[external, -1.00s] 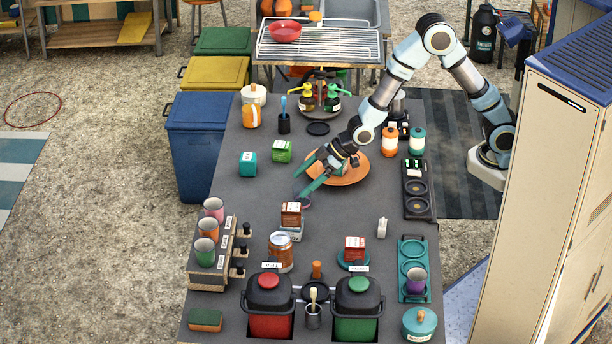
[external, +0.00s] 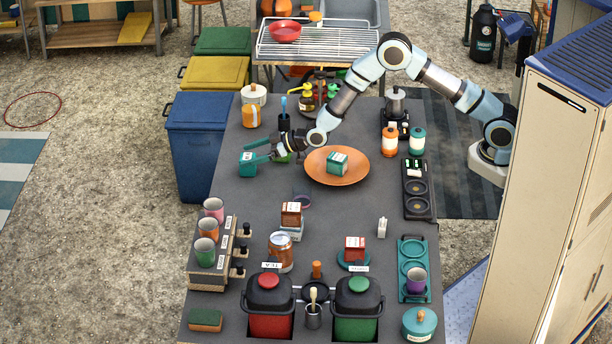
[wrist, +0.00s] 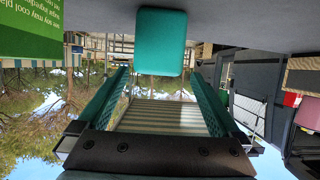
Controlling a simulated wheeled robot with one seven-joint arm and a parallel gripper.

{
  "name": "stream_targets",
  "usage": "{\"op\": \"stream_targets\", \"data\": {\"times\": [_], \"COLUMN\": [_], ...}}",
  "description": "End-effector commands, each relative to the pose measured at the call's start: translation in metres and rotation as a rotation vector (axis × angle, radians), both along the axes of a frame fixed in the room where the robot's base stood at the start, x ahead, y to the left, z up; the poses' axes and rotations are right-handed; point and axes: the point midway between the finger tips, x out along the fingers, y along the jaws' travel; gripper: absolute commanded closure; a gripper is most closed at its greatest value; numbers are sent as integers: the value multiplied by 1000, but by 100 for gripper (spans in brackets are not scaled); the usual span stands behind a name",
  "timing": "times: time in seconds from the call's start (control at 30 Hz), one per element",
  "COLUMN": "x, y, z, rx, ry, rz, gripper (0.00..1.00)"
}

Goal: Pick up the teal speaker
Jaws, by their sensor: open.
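The teal speaker (external: 248,168) is a small rounded block standing on the grey table, left of the orange plate. My gripper (external: 248,153) is low over the table at the speaker, with its teal fingers pointing left and partly covering it. In the wrist view, which is upside down, the speaker (wrist: 160,40) lies ahead between the lines of the two open fingers (wrist: 160,74), close to their tips. A gap shows on both sides, and I see no grip on it.
A green box (wrist: 40,30) stands close beside the gripper, mostly hidden by it in the external view. The orange plate (external: 322,173) carries a teal-green box (external: 337,163). A dark cup with a blue-handled tool (external: 284,122) stands behind. The table in front of the speaker is clear.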

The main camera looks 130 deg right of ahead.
Motion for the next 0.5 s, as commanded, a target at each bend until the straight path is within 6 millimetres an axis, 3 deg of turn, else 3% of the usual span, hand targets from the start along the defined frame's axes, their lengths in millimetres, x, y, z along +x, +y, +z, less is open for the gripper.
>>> {"op": "stream_targets", "data": {"times": [0.3, 0.5], "x": [20, 25], "y": [-25, -31], "z": [-20, -24], "rx": [2, 1], "ry": [-1, 1], "rz": [-1, 0], "gripper": [0, 0]}}
